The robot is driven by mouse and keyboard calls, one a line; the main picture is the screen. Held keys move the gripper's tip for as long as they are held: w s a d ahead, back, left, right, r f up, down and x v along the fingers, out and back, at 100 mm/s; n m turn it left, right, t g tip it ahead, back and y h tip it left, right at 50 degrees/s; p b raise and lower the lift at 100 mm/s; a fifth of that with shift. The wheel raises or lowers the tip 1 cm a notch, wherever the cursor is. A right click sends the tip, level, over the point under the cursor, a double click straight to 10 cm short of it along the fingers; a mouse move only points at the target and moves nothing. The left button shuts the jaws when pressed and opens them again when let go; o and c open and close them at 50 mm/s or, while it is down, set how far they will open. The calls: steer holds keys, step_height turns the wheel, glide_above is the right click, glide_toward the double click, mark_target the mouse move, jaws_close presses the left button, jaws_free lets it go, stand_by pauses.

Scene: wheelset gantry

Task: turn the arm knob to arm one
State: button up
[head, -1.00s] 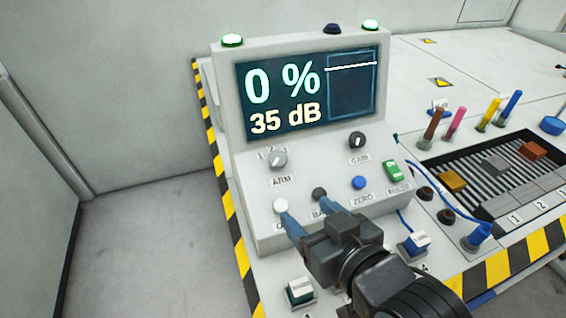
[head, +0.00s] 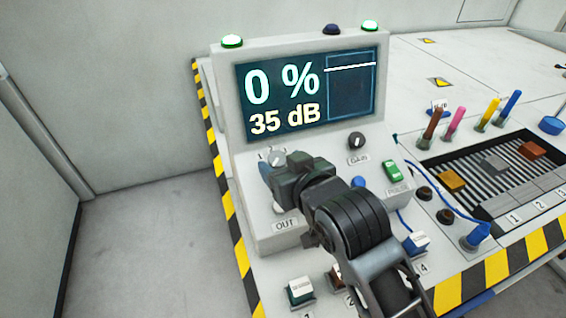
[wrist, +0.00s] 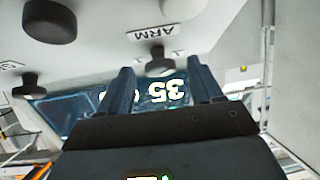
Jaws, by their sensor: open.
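In the wrist view, which is upside down, the knob (wrist: 159,64) shows beside the ARM label, between the tips of my gripper (wrist: 158,70). My gripper is open, with a blue finger on each side of the knob and gaps visible. I cannot tell how far the fingers reach around it. The knob's pointer mark is not readable now.
The screen (head: 310,95) reads 0 % and 35 dB. A dark gain knob (head: 356,141) and a green pulse switch (head: 392,170) sit to the right. The OUT label (head: 285,225) lies below my gripper. Coloured pegs stand by a striped tray (head: 480,165) at right.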

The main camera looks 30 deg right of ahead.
steer(key=shift+w, duration=0.2)
steer(key=c, duration=1.1)
steer(key=shift+o, duration=0.2)
steer(key=n+y, duration=0.1)
steer(key=n, duration=0.1)
steer(key=n+y+p, duration=0.1)
steer(key=n, duration=0.1)
steer(key=shift+d+r+y, duration=0.1)
steer(key=shift+d+y, duration=0.25)
steer(key=shift+y, duration=0.05)
steer(key=n+y, duration=0.1)
steer(key=n, duration=0.1)
steer(key=n+g+y, duration=0.1)
steer(key=n, duration=0.1)
steer(key=n+g+y, duration=0.1)
steer(key=n+y, duration=0.1)
steer(key=shift+w+d+p, duration=0.2)
steer(key=shift+d+p, duration=0.15)
steer(key=shift+d, duration=0.05)
steer(key=shift+g, duration=0.3)
